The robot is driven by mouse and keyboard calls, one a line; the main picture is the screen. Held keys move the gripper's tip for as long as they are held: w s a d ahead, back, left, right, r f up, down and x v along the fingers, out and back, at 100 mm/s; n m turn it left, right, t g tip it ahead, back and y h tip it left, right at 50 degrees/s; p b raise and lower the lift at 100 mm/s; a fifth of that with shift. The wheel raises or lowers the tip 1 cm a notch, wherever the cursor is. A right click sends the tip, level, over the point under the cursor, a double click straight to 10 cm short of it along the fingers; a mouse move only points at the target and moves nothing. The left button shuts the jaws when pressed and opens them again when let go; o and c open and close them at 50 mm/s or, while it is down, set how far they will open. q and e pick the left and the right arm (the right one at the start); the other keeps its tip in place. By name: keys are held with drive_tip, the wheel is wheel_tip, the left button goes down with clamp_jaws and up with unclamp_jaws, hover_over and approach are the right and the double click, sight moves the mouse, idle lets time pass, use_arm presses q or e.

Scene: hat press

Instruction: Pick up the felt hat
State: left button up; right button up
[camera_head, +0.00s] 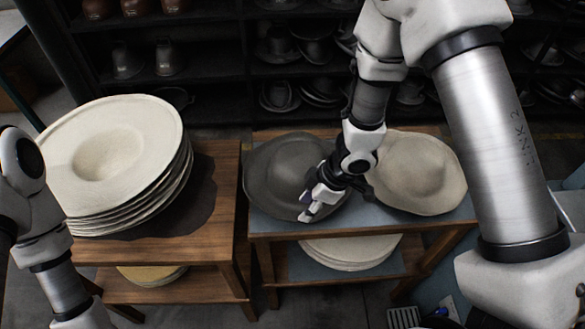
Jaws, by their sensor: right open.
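A stack of several cream felt hats (60,165) with wide brims stands on the left wooden table. A dark grey hat (278,165) lies on the right table, and a beige hat (425,170) with a wavy brim lies beside it on the right. My right gripper (312,204) is open over the right part of the grey hat and hides some of its brim; I cannot tell whether it touches. My left arm shows at the left edge, but its gripper is out of view.
The left table (215,245) has bare wood right of the stack. The right table (285,228) has more pale hats (350,250) on its lower shelf. Dark shelves (215,60) with several hats and metal forms stand behind. A gap separates the tables.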

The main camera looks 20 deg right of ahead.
sight(295, 221)
drive_tip(key=x, duration=0.7)
drive_tip(key=shift+d+f, duration=0.1)
drive_tip(key=shift+f, duration=0.15)
drive_tip(key=shift+s+r, duration=0.1)
drive_tip(key=shift+s, duration=0.05)
clamp_jaws()
